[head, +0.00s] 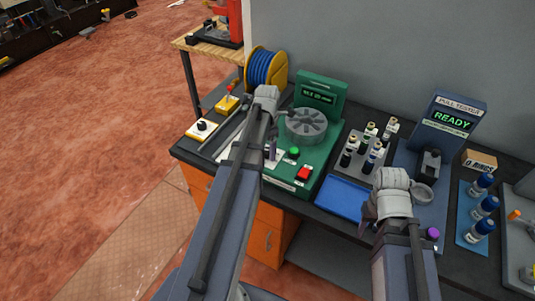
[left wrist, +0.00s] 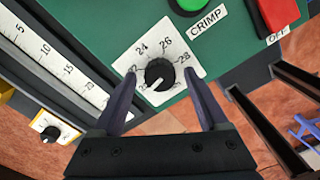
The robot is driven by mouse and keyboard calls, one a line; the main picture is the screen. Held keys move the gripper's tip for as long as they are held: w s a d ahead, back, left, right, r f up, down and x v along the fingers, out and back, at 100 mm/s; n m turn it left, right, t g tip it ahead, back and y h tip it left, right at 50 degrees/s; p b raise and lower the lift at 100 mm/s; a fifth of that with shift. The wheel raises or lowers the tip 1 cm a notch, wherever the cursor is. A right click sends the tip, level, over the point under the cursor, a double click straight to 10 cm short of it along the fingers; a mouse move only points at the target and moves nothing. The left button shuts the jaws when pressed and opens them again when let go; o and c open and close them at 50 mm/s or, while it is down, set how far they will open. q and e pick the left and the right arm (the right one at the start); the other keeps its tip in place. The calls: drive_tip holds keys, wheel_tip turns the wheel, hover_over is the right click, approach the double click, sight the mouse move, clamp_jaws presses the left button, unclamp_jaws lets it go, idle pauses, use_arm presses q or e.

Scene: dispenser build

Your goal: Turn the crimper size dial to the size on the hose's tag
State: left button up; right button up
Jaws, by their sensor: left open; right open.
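The crimper (head: 305,125) is a green machine with a small display (head: 318,95) whose text is too small to read surely. Its size dial (left wrist: 160,74) is a black knob on a white plate marked 22, 24, 26, 28; its white mark points down-left, near a partly hidden number. My left gripper (head: 271,150) is open, its fingers (left wrist: 160,88) on either side of the knob; I cannot tell whether they touch it. My right gripper (head: 370,214) is open and empty over the bench near the blue tray. I cannot make out the hose's tag.
A green CRIMP button (head: 293,153) and a red OFF button (head: 303,174) are beside the dial. A ruler scale (left wrist: 60,60) runs left of it. Another knob plate (head: 201,129) is at the bench's left. A blue hose reel (head: 266,68) and a blue tray (head: 342,198) stand nearby.

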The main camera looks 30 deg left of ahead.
use_arm(q)
drive_tip(key=shift+f, duration=0.1)
drive_tip(key=shift+c, duration=0.3)
clamp_jaws()
idle(0.4)
